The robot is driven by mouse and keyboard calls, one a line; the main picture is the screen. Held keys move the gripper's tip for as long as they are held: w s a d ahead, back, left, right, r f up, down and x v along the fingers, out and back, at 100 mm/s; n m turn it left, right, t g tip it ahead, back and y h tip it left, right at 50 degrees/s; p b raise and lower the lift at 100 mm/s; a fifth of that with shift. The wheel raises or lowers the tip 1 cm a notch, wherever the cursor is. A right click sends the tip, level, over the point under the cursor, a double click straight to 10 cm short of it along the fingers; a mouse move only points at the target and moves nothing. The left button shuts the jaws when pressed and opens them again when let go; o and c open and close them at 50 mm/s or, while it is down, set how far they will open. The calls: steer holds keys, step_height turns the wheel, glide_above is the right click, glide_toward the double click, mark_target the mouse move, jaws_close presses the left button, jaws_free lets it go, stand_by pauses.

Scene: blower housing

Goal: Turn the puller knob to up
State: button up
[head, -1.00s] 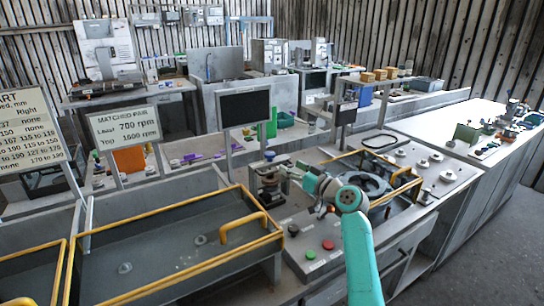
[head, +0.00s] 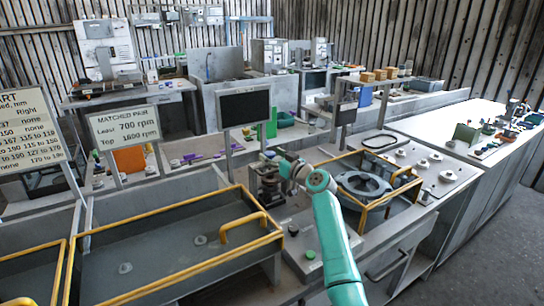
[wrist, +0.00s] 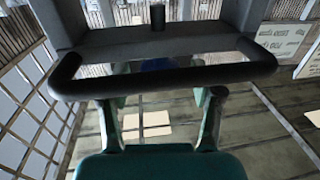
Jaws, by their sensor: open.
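The puller (head: 264,186), a dark upright frame, stands on the grey bench left of the round housing. Its knob, a small dark blue top (head: 268,154), is partly hidden by my gripper (head: 279,162). My gripper is at the top of the puller, on its right side, and is open. In the wrist view my green fingers (wrist: 160,98) are spread, with a blue patch (wrist: 172,63) beyond them, likely the knob. A dark bar crosses in front of it and hides most of it. I cannot tell whether the fingers touch the knob or which way it points.
A yellow-railed tray (head: 180,240) lies to the left. The round blower housing (head: 362,184) sits in a yellow frame at right. A green button (head: 310,254) is on the bench front. A dark screen (head: 244,108) stands behind the puller.

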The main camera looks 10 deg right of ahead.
steer(key=shift+w+a, duration=0.1)
steer(key=shift+w, duration=0.1)
steer(key=c, duration=1.1)
steer(key=shift+c, duration=0.2)
steer(key=shift+n+g+y, duration=0.3)
steer(key=shift+y, duration=0.1)
steer(key=shift+w+d+n+g+y, duration=0.1)
steer(key=shift+d+n+g+y, duration=0.1)
steer(key=shift+n+g+y, duration=1.6)
steer(key=shift+n+y, duration=0.1)
steer(key=shift+y, duration=0.5)
steer(key=shift+n+g+y, duration=0.9)
steer(key=shift+g, duration=0.2)
